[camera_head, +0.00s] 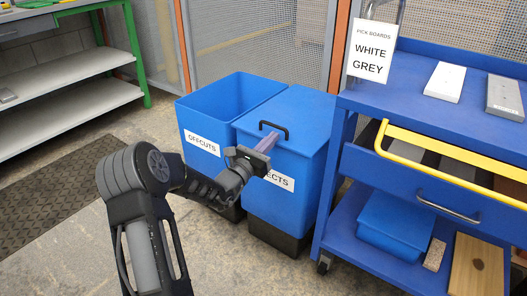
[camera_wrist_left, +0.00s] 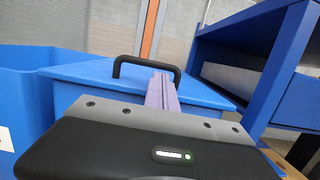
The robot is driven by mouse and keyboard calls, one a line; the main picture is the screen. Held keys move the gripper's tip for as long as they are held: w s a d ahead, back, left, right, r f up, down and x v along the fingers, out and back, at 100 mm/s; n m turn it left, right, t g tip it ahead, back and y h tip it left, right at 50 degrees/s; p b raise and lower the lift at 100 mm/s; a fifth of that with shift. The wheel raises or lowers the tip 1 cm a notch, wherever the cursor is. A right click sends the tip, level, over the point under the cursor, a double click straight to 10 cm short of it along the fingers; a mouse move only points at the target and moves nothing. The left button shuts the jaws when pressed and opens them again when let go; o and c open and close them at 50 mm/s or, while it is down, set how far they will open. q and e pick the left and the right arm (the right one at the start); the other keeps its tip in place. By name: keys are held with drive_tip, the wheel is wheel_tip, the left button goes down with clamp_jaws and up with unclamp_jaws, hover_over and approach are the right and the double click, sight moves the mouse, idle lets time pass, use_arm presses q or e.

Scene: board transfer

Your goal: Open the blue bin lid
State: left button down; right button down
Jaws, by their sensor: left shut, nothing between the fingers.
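The blue bin with the lid (camera_head: 304,112) stands beside the cart, and its lid lies closed on top. A black bar handle (camera_head: 284,129) stands at the lid's front edge; it also shows in the left wrist view (camera_wrist_left: 118,68). My left gripper (camera_head: 269,142) is at the front edge of the lid, just by the handle. Its narrow fingers (camera_wrist_left: 162,90) are shut together with nothing between them, and their tips overlap the handle in the left wrist view. I cannot tell whether they touch it. The bin's label (camera_head: 281,180) is partly hidden by my gripper. My right gripper is not in view.
An open blue bin (camera_head: 208,108) labelled OFFCUTS stands directly left. A blue cart (camera_head: 408,88) with boards on top, a yellow rail (camera_head: 440,148) and a sign (camera_head: 372,50) stands close on the right. Mesh fencing is behind. A green-framed shelf (camera_head: 70,69) is far left.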

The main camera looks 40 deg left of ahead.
use_arm(q)
drive_tip(key=shift+w+r, duration=0.1)
drive_tip(key=shift+w, duration=0.2)
drive_tip(key=shift+r, duration=0.1)
